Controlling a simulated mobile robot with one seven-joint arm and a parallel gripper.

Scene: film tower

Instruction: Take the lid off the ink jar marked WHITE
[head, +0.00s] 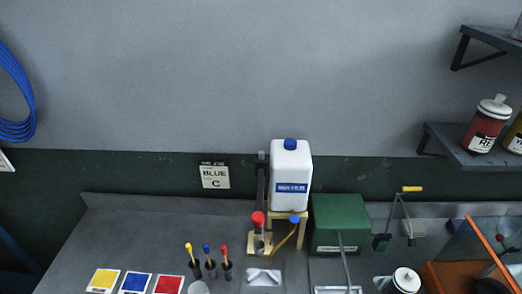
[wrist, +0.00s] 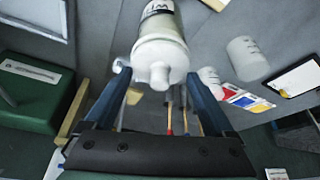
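The white jar (wrist: 163,22) shows at the top middle of the wrist view, with part of a label that begins with W. Its pale lid (wrist: 160,62) with a round knob faces my gripper. My gripper (wrist: 158,76) is open, with one blue-grey finger on each side of the lid. I cannot tell whether the fingers touch it. In the head view my gripper does not show. A jar with a white knobbed lid (head: 406,279) stands at the lower right there; its marking cannot be read.
A green box (head: 338,223) stands beside the white water container (head: 290,180). Brushes (head: 210,262) and coloured cards (head: 135,282) are at the left. A red jar (head: 486,124) sits on the right shelf. A white cylinder (wrist: 247,58) is right of the jar in the wrist view.

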